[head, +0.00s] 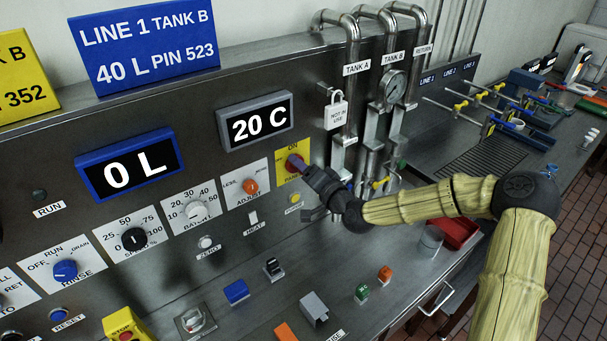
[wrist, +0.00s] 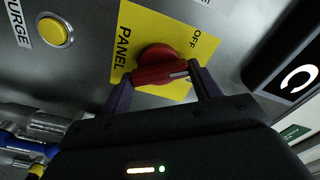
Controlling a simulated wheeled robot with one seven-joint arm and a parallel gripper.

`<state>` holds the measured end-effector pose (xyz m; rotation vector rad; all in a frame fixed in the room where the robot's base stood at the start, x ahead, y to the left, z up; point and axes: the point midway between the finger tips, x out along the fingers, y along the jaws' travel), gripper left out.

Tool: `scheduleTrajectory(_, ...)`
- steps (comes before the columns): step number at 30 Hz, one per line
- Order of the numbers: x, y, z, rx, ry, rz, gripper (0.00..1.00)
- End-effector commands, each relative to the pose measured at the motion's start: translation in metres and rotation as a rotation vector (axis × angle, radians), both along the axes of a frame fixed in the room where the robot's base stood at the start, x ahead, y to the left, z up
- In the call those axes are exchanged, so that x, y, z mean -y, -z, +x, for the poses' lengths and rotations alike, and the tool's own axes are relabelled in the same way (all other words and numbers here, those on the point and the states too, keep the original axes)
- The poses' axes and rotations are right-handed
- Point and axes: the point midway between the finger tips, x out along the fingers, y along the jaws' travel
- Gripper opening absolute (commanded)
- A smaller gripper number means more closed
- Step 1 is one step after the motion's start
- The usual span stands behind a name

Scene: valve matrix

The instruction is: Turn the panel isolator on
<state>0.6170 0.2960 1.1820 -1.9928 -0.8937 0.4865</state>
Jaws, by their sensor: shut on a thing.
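The panel isolator is a red knob (head: 296,163) on a yellow plate (head: 284,176) marked ON at its top edge. In the wrist view the red knob (wrist: 165,68) has a handle bar with a white line at its right end. The line points right, below the word OFF, toward the right finger. ON is not visible in that view. My gripper (wrist: 163,90) is shut on the knob, one finger at each end of the handle. In the head view my gripper (head: 312,174) reaches the plate from the right and hides part of it.
A yellow purge button (wrist: 54,32) sits beside the plate. The orange adjust knob (head: 250,186) and heat switch (head: 253,217) are close on the left. Pipes with a padlock (head: 336,112) and gauge (head: 393,88) stand to the right. The bench below holds several small controls.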

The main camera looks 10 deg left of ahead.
Motion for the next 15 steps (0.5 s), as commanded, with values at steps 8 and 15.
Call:
scheduleTrajectory(8, 0.0013, 0.0048, 0.0007, -0.198, 0.002, 0.174, 0.39)
scheduleTrajectory(15, 0.0012, 0.005, 0.0007, -0.336, 0.001, 0.296, 0.39)
